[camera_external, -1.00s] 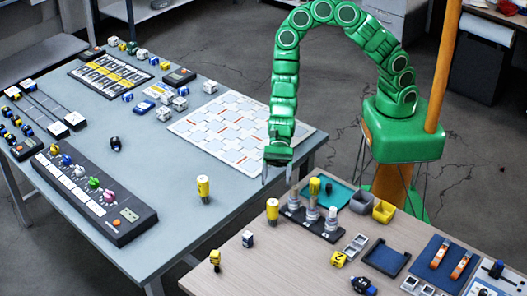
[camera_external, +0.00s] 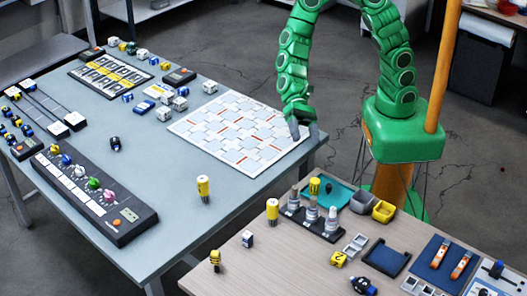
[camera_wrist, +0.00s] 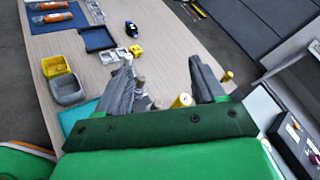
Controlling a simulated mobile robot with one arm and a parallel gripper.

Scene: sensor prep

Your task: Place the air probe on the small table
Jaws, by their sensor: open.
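I cannot tell for sure which thing is the air probe. Several grey-and-white upright probes stand in a black rack (camera_external: 292,211) on the wooden table (camera_external: 300,270), which looks like the small table. A yellow cylinder (camera_external: 272,209) stands left of the rack, and another (camera_external: 203,187) stands on the blue-grey table (camera_external: 160,205). My gripper (camera_external: 304,133) is open and empty, above the right edge of the blue-grey table, behind the rack.
A grey bin (camera_external: 363,201) and a yellow bin (camera_external: 383,211) stand right of the teal mat (camera_external: 341,194). A white patterned board (camera_external: 235,130) lies near my gripper. A control box (camera_external: 90,195) sits on the blue-grey table's left.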

